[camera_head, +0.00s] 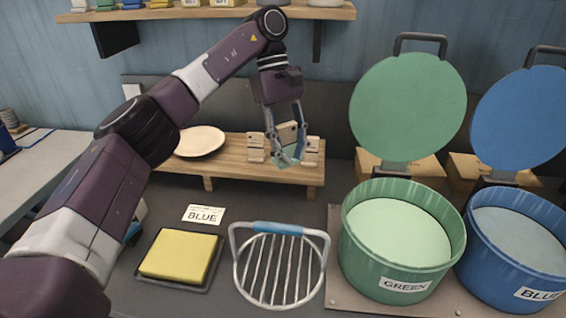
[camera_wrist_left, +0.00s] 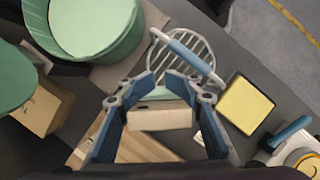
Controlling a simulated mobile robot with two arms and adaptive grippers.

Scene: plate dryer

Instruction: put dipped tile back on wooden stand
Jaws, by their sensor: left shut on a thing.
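My left gripper (camera_head: 284,152) is shut on a tile (camera_wrist_left: 160,118), with a finger on each side of it. The tile is beige with a pale green lower edge, and it also shows in the head view (camera_head: 288,132). In the head view the gripper points down in front of the right part of the wooden stand (camera_head: 236,155). Wooden holder pieces (camera_head: 255,148) show on both sides of the fingers. The fingers partly hide the tile and the holder, so I cannot tell whether the tile touches the stand. My right gripper is not in view.
A cream plate (camera_head: 200,141) lies on the stand's left part. In front are a yellow sponge in a tray (camera_head: 180,255), a wire rack with a blue handle (camera_head: 280,270), an open green tub (camera_head: 402,240) and an open blue tub (camera_head: 520,245). A shelf (camera_head: 205,12) runs above.

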